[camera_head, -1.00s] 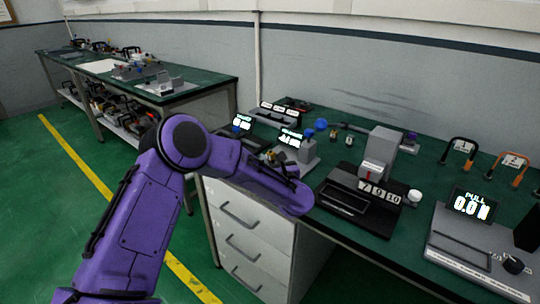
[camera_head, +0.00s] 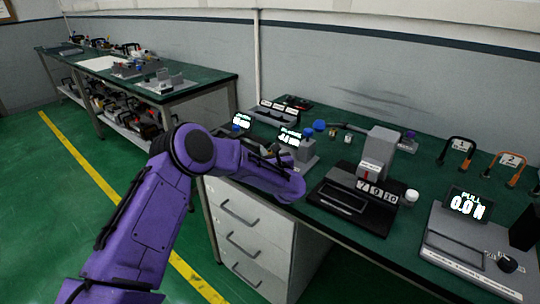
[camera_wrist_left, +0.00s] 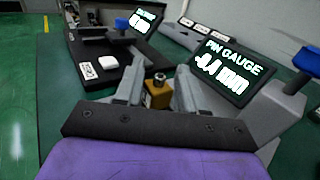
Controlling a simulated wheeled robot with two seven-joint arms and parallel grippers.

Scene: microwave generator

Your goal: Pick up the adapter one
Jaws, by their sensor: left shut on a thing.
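The adapter is a small brass-coloured block with a dark round top (camera_wrist_left: 158,90). In the left wrist view it sits between the two grey fingers of my left gripper (camera_wrist_left: 158,97), which is shut on it. Whether it is clear of the surface below cannot be told. In the head view my purple left arm reaches over the front left of the green workbench and largely hides the gripper and adapter. My right gripper is not in view.
The pin gauge display (camera_wrist_left: 230,70) stands close on the right in the wrist view. A black-based device with number tiles (camera_head: 352,200) and a pull tester (camera_head: 467,240) stand farther right on the bench (camera_head: 425,195). White drawers (camera_head: 250,225) are below.

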